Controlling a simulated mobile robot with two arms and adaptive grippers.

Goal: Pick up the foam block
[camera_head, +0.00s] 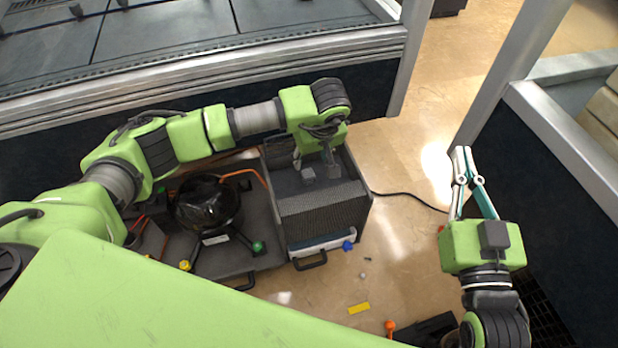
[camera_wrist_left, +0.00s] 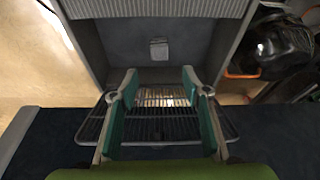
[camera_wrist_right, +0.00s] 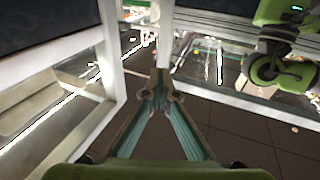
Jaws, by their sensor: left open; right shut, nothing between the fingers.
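A small grey block (camera_head: 308,174), which may be the foam block, lies in the back compartment of a dark box (camera_head: 362,205). In the left wrist view the grey block (camera_wrist_left: 159,48) is against the dark compartment surface, ahead of and between my fingers. My left gripper (camera_head: 314,164) is open at the box's back part, with its fingers apart and nothing between them in the left wrist view (camera_wrist_left: 159,82). I cannot tell exactly how far they are from the block. My right gripper (camera_head: 461,153) is shut and empty, away to the right.
A ridged grey panel (camera_head: 318,210) fills the box's front part. Beside it, a dark tray (camera_head: 268,262) carries a black round pump (camera_head: 207,203) and an orange handle (camera_head: 240,174). A metal-framed structure (camera_head: 470,110) stands right.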

